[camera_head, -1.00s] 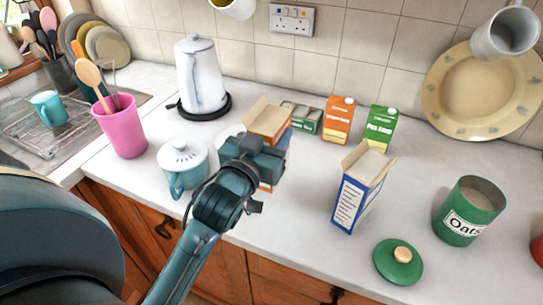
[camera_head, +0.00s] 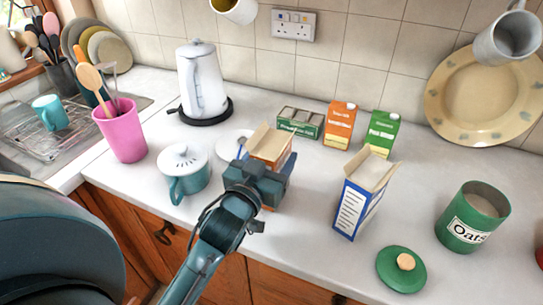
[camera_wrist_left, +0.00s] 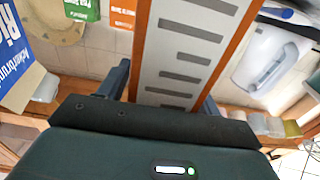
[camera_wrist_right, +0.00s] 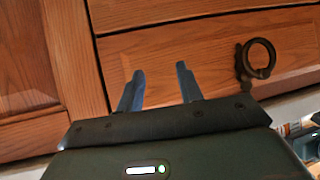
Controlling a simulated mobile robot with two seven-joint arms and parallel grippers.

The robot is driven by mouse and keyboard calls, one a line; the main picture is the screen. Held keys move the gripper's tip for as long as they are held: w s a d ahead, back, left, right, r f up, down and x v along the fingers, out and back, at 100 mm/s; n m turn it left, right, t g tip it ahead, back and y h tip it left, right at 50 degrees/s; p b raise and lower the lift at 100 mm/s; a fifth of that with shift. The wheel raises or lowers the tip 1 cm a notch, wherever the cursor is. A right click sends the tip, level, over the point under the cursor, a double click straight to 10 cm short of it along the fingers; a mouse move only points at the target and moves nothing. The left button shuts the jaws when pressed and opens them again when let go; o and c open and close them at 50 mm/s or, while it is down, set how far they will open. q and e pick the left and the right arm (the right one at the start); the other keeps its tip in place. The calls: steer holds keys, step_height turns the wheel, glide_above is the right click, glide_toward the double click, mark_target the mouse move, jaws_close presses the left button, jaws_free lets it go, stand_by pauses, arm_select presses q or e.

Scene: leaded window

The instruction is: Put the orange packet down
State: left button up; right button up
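The orange packet (camera_head: 270,146), a carton with its top flap open, stands roughly upright at the middle of the counter. My left gripper (camera_head: 262,180) is shut around it and hides most of its front. In the left wrist view the packet (camera_wrist_left: 188,45) fills the space between the two fingers (camera_wrist_left: 165,95), showing a pale side with grey print and orange edges. I cannot tell whether its base touches the counter. My right gripper (camera_wrist_right: 158,88) is open and empty in front of wooden drawers, outside the head view.
A teal lidded pot (camera_head: 183,172) stands left of the packet, with a white saucer (camera_head: 232,146) behind. A blue open box (camera_head: 360,195) stands to the right, near a green lid (camera_head: 401,269) and oats tin (camera_head: 472,217). Cartons (camera_head: 341,124) stand behind. Counter between packet and blue box is clear.

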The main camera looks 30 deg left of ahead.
arm_select(q)
steer(key=shift+o, duration=0.3)
steer(key=shift+r, duration=0.2)
steer(key=shift+s+f, duration=0.15)
steer(key=shift+s, duration=0.2)
steer(key=s, duration=1.1)
steer(key=shift+s+d+b, duration=0.15)
steer(key=shift+d+b, duration=0.2)
